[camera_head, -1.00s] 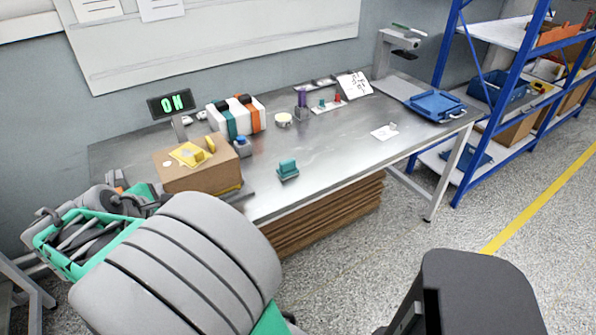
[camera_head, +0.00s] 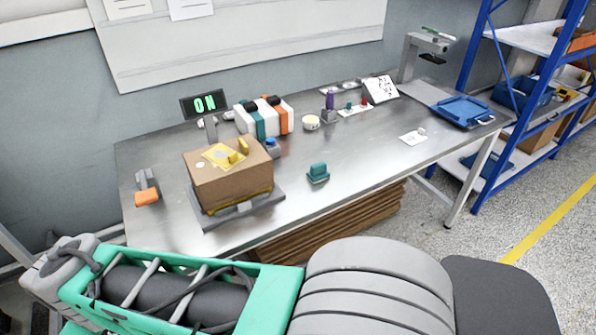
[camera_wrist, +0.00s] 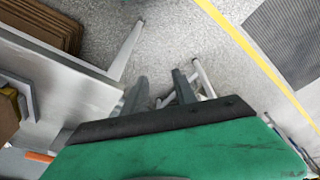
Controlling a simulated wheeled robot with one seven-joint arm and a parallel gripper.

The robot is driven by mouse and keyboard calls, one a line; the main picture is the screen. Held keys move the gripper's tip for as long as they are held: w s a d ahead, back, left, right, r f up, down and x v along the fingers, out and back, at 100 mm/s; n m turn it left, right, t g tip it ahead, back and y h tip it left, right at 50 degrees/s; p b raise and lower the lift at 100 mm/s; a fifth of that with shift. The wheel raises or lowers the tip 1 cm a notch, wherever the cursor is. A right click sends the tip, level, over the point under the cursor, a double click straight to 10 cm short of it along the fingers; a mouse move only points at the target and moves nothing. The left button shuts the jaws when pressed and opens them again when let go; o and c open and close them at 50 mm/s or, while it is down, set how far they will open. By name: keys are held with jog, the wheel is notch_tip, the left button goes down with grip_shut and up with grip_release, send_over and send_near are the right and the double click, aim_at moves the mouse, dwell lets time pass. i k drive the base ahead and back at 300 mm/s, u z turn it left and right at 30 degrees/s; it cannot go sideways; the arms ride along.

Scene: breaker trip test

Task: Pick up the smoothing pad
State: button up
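A small teal block with a raised grip on a grey base (camera_head: 318,174) stands on the metal table (camera_head: 365,155), near its front edge; it looks like the smoothing pad. The table around it is clear. My gripper shows in the wrist view (camera_wrist: 158,92), its two fingers apart with nothing between them. They point at the floor beside the table, away from the teal block. In the head view my arm crosses the bottom of the picture, and my fingertips are not seen there.
A cardboard box (camera_head: 232,184) with a yellow item on top stands left of the teal block on a grey platform. An orange-and-grey tool (camera_head: 147,191) lies at the table's left end. A blue tray (camera_head: 462,109) is at the right, near a blue shelf rack (camera_head: 491,65).

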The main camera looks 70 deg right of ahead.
aim_at(318, 173)
jog(key=u, duration=0.1)
jog(key=i, duration=0.2)
jog(key=z, duration=3.05)
